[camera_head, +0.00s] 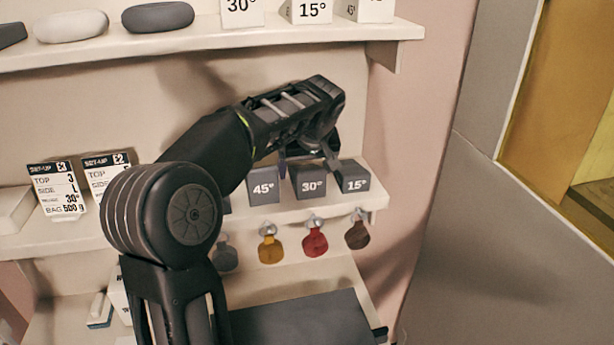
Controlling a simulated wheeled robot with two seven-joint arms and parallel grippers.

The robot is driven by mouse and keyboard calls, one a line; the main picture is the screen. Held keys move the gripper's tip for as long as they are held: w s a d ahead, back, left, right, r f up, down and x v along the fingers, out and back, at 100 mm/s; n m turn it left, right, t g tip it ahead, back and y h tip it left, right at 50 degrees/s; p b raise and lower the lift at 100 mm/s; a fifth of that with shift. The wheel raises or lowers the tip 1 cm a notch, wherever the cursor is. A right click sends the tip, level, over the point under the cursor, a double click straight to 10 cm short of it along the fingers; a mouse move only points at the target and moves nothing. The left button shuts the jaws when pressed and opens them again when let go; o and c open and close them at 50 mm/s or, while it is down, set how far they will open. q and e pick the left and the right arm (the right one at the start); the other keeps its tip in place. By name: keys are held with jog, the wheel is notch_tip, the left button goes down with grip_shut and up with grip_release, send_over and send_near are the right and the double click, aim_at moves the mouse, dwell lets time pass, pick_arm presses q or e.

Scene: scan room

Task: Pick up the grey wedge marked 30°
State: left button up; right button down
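The grey wedge marked 30° (311,183) sits on the middle shelf, between a grey wedge marked 45° (263,187) on its left and a grey wedge marked 15° (353,177) on its right. My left gripper (307,163) points down just above the 30° wedge. Its fingers are apart, one near each upper side of the wedge. I cannot tell whether they touch it. The gripper body hides the space above and behind the wedge. My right gripper is not in view.
Tags, including a yellow tag (271,249) and a red tag (314,242), hang under the shelf edge. White wedges, including a 15° one (309,11), stand on the upper shelf (220,38) above my arm. Set-up cards (58,188) stand at left. A grey panel (510,220) is at right.

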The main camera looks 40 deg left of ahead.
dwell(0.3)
pick_arm(q)
jog(key=c, duration=1.5)
